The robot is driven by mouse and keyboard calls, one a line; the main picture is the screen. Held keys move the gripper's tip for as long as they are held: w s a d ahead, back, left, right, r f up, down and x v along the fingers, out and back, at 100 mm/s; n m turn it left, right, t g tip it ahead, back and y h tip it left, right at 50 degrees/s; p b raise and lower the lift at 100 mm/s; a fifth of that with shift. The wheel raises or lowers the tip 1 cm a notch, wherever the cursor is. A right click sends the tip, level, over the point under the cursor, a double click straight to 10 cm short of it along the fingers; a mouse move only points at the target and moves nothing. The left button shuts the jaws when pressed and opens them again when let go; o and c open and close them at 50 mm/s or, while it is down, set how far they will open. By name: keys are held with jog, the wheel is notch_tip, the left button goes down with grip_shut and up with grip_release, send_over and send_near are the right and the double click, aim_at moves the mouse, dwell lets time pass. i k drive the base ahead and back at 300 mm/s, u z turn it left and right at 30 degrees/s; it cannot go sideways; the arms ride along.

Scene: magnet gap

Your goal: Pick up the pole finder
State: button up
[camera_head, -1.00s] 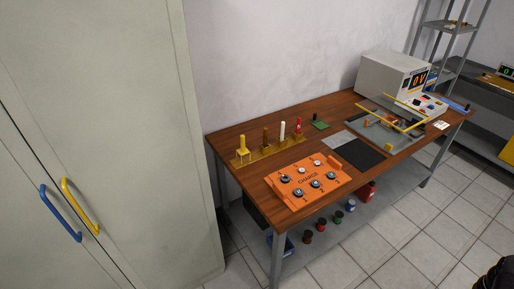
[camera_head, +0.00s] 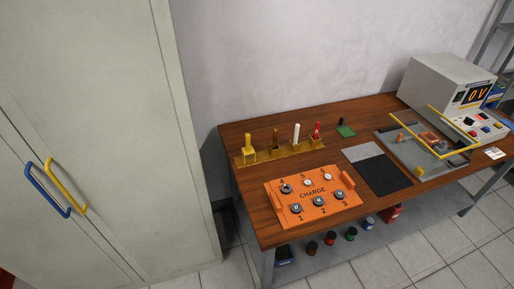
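I cannot tell for sure which thing is the pole finder. A yellow rack (camera_head: 282,153) at the back left of the wooden table holds several upright tools: a yellow one (camera_head: 248,142), a brown one (camera_head: 276,137), a white one (camera_head: 296,134) and a red one (camera_head: 317,130). A small green plate with a dark upright piece (camera_head: 345,130) lies to the right of the rack. My gripper is not in view.
An orange CHARGE tray (camera_head: 335,208) with several round pieces lies at the table's front. Right of it are a grey and black mat (camera_head: 385,175), a yellow-barred fixture (camera_head: 397,150) and a display box (camera_head: 440,82). A cabinet (camera_head: 120,120) stands left; floor tiles (camera_head: 400,262) are clear in front.

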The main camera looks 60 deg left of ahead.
aim_at(248, 152)
jog(key=u, duration=0.4)
jog(key=i, duration=0.7)
jog(key=u, duration=0.85)
jog(key=i, duration=0.6)
jog(key=u, duration=0.3)
